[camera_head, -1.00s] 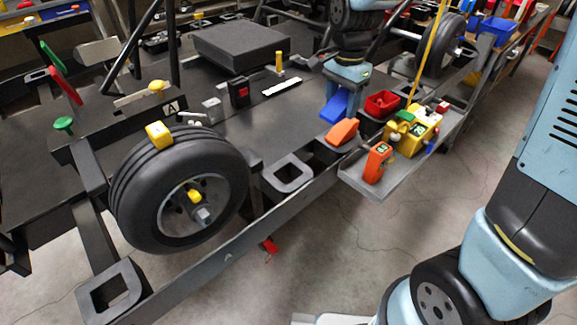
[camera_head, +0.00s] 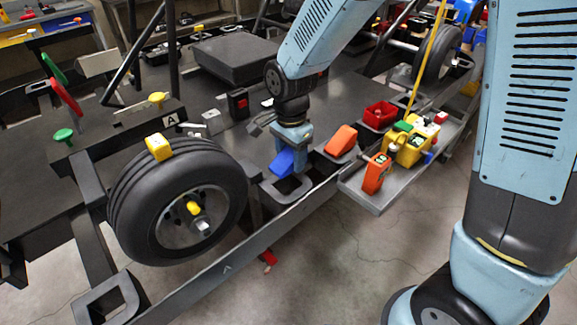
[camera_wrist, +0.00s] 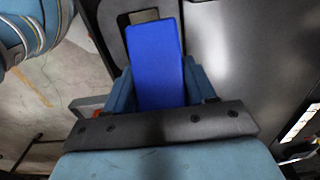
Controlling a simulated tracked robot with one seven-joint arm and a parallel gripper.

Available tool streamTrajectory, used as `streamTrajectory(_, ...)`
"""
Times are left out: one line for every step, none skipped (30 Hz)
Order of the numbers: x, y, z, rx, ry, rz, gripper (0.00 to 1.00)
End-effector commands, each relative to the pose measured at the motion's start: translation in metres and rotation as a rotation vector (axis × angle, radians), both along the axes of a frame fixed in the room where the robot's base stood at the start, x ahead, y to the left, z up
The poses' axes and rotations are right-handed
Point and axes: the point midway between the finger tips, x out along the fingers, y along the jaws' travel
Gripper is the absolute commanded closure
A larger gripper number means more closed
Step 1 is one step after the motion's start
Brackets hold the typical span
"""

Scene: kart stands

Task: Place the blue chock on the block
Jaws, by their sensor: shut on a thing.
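The blue chock (camera_head: 281,163) hangs below my gripper (camera_head: 292,147), which is shut on it. It is over the grey block with a square opening (camera_head: 301,194), just right of the wheel. In the wrist view the blue chock (camera_wrist: 157,65) sits between the two light-blue fingers of my gripper (camera_wrist: 165,90). Behind it is the same block (camera_wrist: 108,14), its opening partly hidden by the chock. I cannot tell whether the chock touches the block. A second such block (camera_head: 83,309) is at the lower left.
An orange chock (camera_head: 341,140) lies right of my gripper. A tray (camera_head: 376,205) holds an orange device (camera_head: 376,174) and a yellow one (camera_head: 404,150). A red bin (camera_head: 380,114) stands behind. The large wheel (camera_head: 130,200) carries a yellow block (camera_head: 158,147) on top.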

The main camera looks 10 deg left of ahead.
Motion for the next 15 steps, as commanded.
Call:
streamTrajectory(-0.002,0.003,-0.004,-0.002,0.001,0.002,0.83)
streamTrajectory(-0.003,0.005,-0.007,-0.001,0.002,0.003,0.83)
streamTrajectory(-0.003,0.004,-0.013,-0.003,0.003,0.002,0.83)
streamTrajectory(-0.003,0.004,-0.017,-0.004,0.003,0.001,0.83)
streamTrajectory(-0.003,0.004,-0.022,-0.003,0.003,0.001,0.83)
streamTrajectory(-0.003,0.004,-0.028,-0.004,0.003,0.002,0.83)
streamTrajectory(-0.003,0.004,-0.031,-0.004,0.003,0.002,0.83)
streamTrajectory(-0.003,0.004,-0.034,-0.003,0.001,0.002,0.83)
streamTrajectory(-0.003,0.004,-0.036,-0.002,0.001,0.001,0.83)
streamTrajectory(-0.003,0.004,-0.037,-0.001,0.0,0.001,0.83)
streamTrajectory(-0.003,0.004,-0.037,-0.001,0.0,0.001,0.83)
streamTrajectory(-0.003,0.004,-0.037,-0.001,-0.001,0.001,0.83)
streamTrajectory(-0.002,0.004,-0.037,-0.001,-0.001,0.001,0.83)
streamTrajectory(-0.002,0.004,-0.036,-0.001,-0.001,0.001,0.83)
streamTrajectory(-0.002,0.004,-0.036,-0.001,-0.001,0.001,0.83)
